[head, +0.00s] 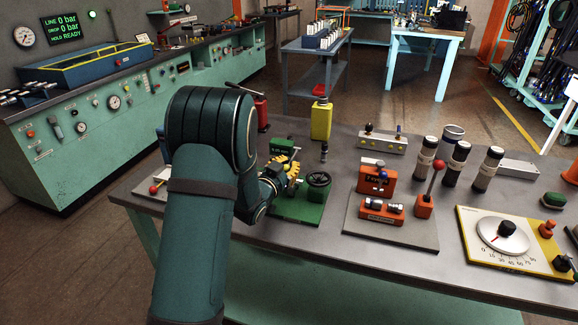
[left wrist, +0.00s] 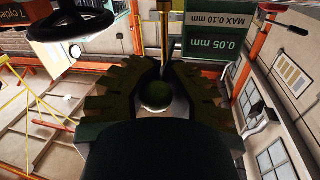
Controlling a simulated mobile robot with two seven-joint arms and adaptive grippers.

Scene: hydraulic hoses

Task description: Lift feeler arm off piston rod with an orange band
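My left gripper (head: 291,172) reaches from the left to the green stand (head: 299,207) on the bench; its yellow toothed fingers show beside the handwheel. In the left wrist view, the two fingers of my left gripper (left wrist: 159,70) lie on either side of a round knob (left wrist: 157,95) and a thin brass-coloured rod (left wrist: 164,30), probably the feeler arm. I cannot tell whether the fingers press on it. A green readout (left wrist: 236,43) shows 0.05 mm and MAX 0.10 mm upside down; its box (head: 283,147) stands behind the gripper. I cannot make out an orange band. My right gripper is out of view.
A dark handwheel (head: 319,180) stands close to the fingers on the green stand. To the right are an orange block unit (head: 376,180), a red-knobbed lever (head: 437,168), dark cylinders (head: 487,169) and a dial panel (head: 502,238). A yellow bottle (head: 321,121) stands behind.

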